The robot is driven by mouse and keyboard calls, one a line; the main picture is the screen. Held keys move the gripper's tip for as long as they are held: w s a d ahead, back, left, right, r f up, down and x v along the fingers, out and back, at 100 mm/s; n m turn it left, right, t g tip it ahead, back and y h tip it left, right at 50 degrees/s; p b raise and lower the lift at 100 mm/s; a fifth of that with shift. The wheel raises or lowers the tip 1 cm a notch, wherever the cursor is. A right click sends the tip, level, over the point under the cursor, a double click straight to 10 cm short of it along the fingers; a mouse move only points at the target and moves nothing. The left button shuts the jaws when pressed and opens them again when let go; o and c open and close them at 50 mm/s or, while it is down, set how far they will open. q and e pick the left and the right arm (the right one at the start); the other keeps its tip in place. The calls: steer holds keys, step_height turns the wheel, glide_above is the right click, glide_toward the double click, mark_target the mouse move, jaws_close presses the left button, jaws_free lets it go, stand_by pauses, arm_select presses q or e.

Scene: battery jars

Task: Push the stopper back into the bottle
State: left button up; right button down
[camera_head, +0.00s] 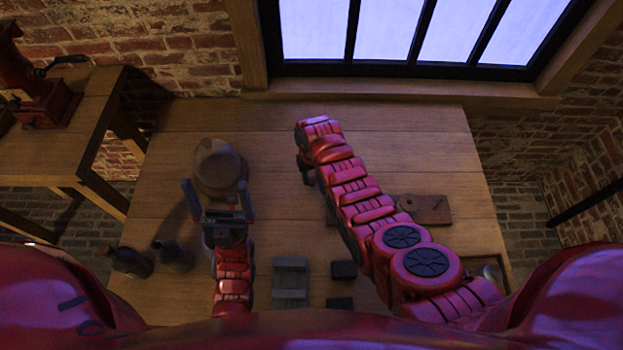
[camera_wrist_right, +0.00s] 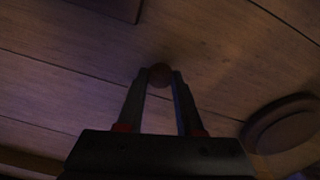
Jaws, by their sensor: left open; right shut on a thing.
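A large brown rounded vessel (camera_head: 218,168), which looks like the bottle, stands on the left half of the table. My left gripper (camera_head: 217,192) is open, its fingers spread at the near side of this vessel; contact cannot be told. My right gripper (camera_head: 305,172) is over the table to the right of the vessel, mostly hidden under its own arm in the head view. In the right wrist view my right gripper (camera_wrist_right: 160,78) is shut on a small round brown thing, likely the stopper (camera_wrist_right: 160,72). A round brown shape (camera_wrist_right: 285,125) lies at the lower right of that view.
Two dark bottles (camera_head: 130,262) (camera_head: 173,254) stand at the table's left near edge. A grey block (camera_head: 290,282) and two small black blocks (camera_head: 344,270) (camera_head: 340,303) lie in front. A wooden board (camera_head: 430,209) is at right. The back of the table is clear.

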steer(key=shift+s+a+r+b, duration=0.1)
steer(key=shift+s+r+b, duration=0.25)
steer(key=shift+r, duration=0.25)
steer(key=s+b, duration=0.1)
steer(key=s, duration=0.1)
steer(key=s+a, duration=0.1)
steer(key=s, duration=0.1)
steer(key=s+b, duration=0.1)
steer(key=s, duration=0.1)
steer(key=shift+s+a+r+b, duration=0.25)
steer(key=shift+s+a+b, duration=0.05)
steer(key=shift+a, duration=0.05)
steer(key=s+p, duration=0.1)
steer(key=s, duration=0.1)
steer(key=s+a+r+p, duration=0.1)
steer(key=s, duration=0.2)
steer(key=s+p, duration=0.2)
steer(key=shift+s+a+r, duration=0.15)
steer(key=shift+s+a, duration=0.15)
steer(key=shift+a, duration=0.05)
steer(key=shift+s+a, duration=0.1)
steer(key=shift+s, duration=0.15)
